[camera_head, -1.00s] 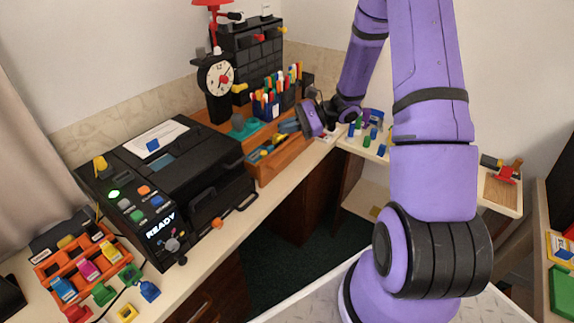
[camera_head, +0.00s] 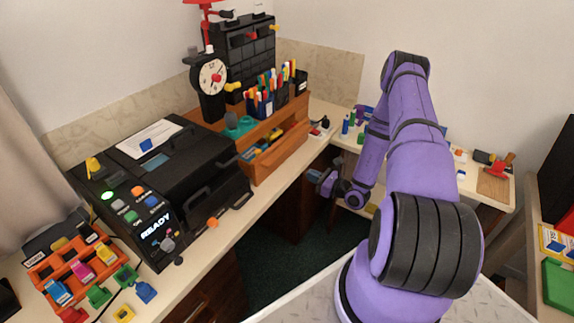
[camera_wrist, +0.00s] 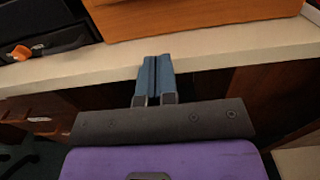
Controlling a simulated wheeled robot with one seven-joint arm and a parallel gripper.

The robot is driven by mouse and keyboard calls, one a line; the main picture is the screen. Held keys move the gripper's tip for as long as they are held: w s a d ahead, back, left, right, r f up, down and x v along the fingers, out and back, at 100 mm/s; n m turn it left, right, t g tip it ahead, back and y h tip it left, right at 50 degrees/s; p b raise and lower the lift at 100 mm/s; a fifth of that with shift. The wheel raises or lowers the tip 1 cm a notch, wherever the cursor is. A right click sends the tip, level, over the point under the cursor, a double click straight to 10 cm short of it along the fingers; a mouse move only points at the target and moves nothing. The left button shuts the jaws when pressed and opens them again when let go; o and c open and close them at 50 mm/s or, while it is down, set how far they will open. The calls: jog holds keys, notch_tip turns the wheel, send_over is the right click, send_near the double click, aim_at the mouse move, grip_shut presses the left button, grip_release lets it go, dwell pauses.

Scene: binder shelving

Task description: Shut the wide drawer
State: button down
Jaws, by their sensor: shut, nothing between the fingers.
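The wide drawer (camera_head: 282,157) is the orange-brown front of the desk organizer in the head view. It stands out from the organizer, and its open top shows blue and yellow items inside. A broad orange face, which looks like the drawer front (camera_wrist: 200,14), crosses the top of the wrist view. My gripper (camera_head: 318,177) is in front of the desk edge, right of and below the drawer. In the wrist view its blue fingers (camera_wrist: 155,66) are together and empty, pointing at the desk edge, apart from the orange face.
A black printer (camera_head: 160,185) stands left of the organizer. Pen cups (camera_head: 270,95) and a clock (camera_head: 212,78) are on and behind the organizer. The pale desk edge (camera_wrist: 100,70) runs below the orange face. A side desk with small bottles is at the right.

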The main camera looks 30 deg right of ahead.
jog(key=x, duration=1.4)
jog(key=shift+s, duration=0.1)
